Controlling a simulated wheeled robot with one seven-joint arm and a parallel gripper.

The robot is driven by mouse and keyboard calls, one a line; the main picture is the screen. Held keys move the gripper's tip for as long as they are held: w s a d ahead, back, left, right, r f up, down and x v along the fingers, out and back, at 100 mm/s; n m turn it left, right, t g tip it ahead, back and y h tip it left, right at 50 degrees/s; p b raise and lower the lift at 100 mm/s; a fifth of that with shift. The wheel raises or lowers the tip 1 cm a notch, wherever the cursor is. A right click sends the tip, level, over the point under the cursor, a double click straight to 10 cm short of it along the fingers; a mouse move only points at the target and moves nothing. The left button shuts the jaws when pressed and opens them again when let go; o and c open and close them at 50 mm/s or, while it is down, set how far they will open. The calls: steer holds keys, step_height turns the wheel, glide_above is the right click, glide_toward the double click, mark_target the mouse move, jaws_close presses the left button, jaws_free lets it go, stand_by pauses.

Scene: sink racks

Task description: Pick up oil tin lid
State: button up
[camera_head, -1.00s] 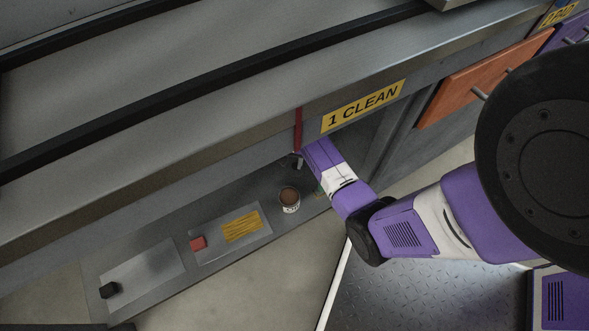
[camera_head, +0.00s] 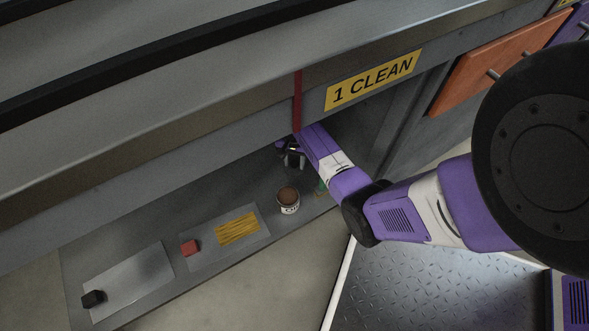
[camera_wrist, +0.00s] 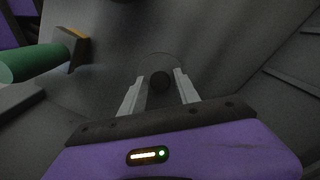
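A small open tin (camera_head: 288,207) with "OIL" lettering and a brown top stands on the low shelf in the head view. In the wrist view, a dark round knob (camera_wrist: 160,82) lies between my fingers, with a faint circular outline around its far side; it looks like the lid, but its rim blends into the grey surface. My gripper (camera_wrist: 159,79) is open, with a pale finger on each side of the knob and visible gaps between. In the head view my gripper (camera_head: 293,155) is under the counter, behind the tin; the lid cannot be made out there.
A green cylinder (camera_wrist: 33,62) with a dark, yellow-edged end is left of my gripper in the wrist view. The counter edge (camera_head: 200,140) overhangs the shelf.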

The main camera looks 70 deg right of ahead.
steer(key=shift+f, duration=0.15)
jaws_close()
